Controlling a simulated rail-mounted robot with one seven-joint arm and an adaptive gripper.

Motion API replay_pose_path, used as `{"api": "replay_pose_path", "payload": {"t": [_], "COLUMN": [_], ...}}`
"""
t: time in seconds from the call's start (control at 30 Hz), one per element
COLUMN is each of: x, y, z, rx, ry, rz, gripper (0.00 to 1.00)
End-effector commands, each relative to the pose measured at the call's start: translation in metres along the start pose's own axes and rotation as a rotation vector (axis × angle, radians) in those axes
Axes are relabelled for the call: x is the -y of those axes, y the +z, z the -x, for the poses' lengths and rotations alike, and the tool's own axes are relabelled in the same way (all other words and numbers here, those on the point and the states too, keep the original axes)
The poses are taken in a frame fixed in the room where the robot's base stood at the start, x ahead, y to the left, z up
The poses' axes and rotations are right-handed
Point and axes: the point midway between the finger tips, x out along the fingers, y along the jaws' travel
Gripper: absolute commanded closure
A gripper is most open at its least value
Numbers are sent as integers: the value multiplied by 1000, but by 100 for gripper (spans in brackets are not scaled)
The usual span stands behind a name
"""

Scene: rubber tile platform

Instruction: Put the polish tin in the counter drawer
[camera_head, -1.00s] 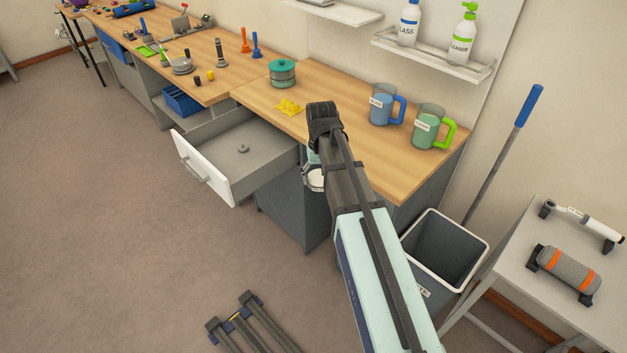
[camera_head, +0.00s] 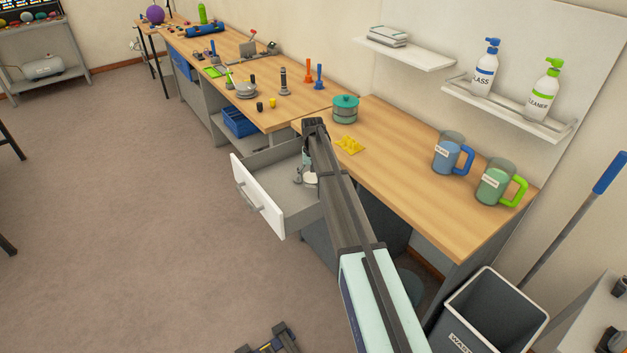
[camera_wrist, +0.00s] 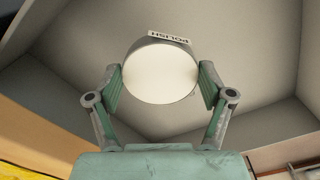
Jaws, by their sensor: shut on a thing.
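The polish tin (camera_wrist: 160,75) is a round, pale tin with a "POLISH" label at its rim in the wrist view. My gripper (camera_wrist: 160,88) is shut on it, one finger on each side. In the head view the tin (camera_head: 311,180) is a small whitish shape, partly hidden by my arm. The counter drawer (camera_head: 257,197) is pulled out, with a white front and grey inside. My gripper holds the tin over the back right part of the drawer. In the wrist view the drawer's grey walls and floor (camera_wrist: 235,120) lie behind the tin. Their exact gap is unclear.
A small grey object (camera_head: 297,176) is in the drawer, close to the tin. On the counter (camera_head: 410,180) above are a teal pot (camera_head: 345,109), a yellow item (camera_head: 350,145) and two mugs (camera_head: 450,152). A waste bin (camera_head: 490,312) stands at lower right.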

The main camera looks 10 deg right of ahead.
Motion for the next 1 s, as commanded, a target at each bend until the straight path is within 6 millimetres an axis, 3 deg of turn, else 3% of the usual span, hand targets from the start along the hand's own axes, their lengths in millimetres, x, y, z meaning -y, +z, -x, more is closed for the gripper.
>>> {"api": "replay_pose_path", "payload": {"t": [0.27,0.8,1.0], "x": [0,0,0], "y": [-6,-6,-6], "z": [-12,-60,-65], "rx": [-1,-1,-1], "ry": [0,0,0], "rz": [-3,-3,-3], "gripper": [68,68,68]}}
